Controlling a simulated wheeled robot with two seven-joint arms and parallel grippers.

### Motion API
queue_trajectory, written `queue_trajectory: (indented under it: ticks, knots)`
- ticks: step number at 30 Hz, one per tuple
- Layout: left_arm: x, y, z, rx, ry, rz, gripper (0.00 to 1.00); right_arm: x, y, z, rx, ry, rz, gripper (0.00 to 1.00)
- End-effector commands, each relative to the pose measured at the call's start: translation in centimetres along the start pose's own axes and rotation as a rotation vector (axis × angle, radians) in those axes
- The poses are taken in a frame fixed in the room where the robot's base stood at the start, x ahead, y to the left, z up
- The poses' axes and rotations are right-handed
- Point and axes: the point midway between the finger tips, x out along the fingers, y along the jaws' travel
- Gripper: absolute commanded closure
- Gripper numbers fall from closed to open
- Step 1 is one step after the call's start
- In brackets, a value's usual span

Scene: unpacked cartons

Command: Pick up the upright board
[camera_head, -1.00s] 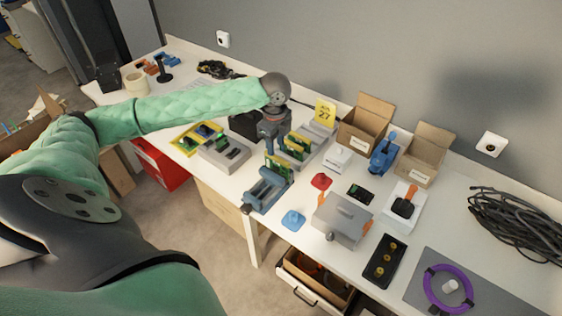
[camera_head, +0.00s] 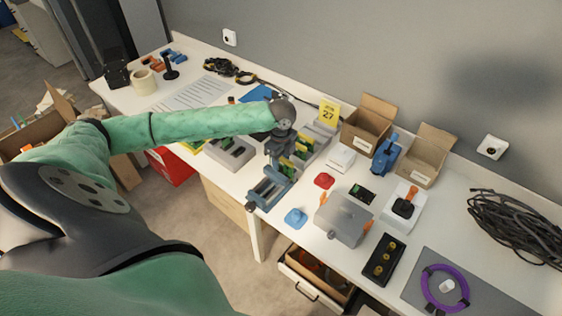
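My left gripper (camera_head: 279,158) points down over the workbench at the upright green board (camera_head: 288,168). The board stands at the blue-grey vise (camera_head: 268,189), and the gripper and wrist hide part of it. I cannot tell whether the fingers touch the board or stand apart, or how wide they are. More green boards (camera_head: 303,145) stand in a grey rack (camera_head: 317,137) just behind. My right gripper is not in view.
A grey box (camera_head: 343,218), a blue piece (camera_head: 296,217) and a red piece (camera_head: 324,181) lie to the right of the vise. Open cartons (camera_head: 365,124) stand along the wall. A grey tray (camera_head: 232,152) is left of the gripper. A purple ring (camera_head: 445,288) lies at the front right.

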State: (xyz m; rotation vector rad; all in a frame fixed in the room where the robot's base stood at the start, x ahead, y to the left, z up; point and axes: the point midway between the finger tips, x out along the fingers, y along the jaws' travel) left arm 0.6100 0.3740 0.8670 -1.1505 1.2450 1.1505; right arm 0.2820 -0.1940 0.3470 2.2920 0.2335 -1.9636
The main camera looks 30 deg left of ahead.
Motion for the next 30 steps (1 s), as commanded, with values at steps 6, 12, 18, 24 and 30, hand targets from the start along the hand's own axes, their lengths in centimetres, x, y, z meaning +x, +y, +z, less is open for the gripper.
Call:
queue_trajectory:
  ticks: [6, 12, 18, 24, 30]
  knots:
    - [0.75, 0.05, 0.00, 0.000, 0.000, 0.001, 0.62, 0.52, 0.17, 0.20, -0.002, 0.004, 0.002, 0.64]
    - [0.72, 0.04, 0.00, 0.000, 0.000, 0.001, 0.74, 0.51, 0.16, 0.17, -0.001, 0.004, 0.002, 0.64]
    - [0.70, 0.04, 0.00, 0.000, 0.000, 0.000, 1.00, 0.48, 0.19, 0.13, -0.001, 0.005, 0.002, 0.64]
    - [0.68, 0.03, 0.00, 0.000, 0.000, 0.000, 1.00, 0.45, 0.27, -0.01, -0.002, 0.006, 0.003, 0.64]
    - [-0.19, -0.07, 0.02, 0.000, 0.000, -0.003, 1.00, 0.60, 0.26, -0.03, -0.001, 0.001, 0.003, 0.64]
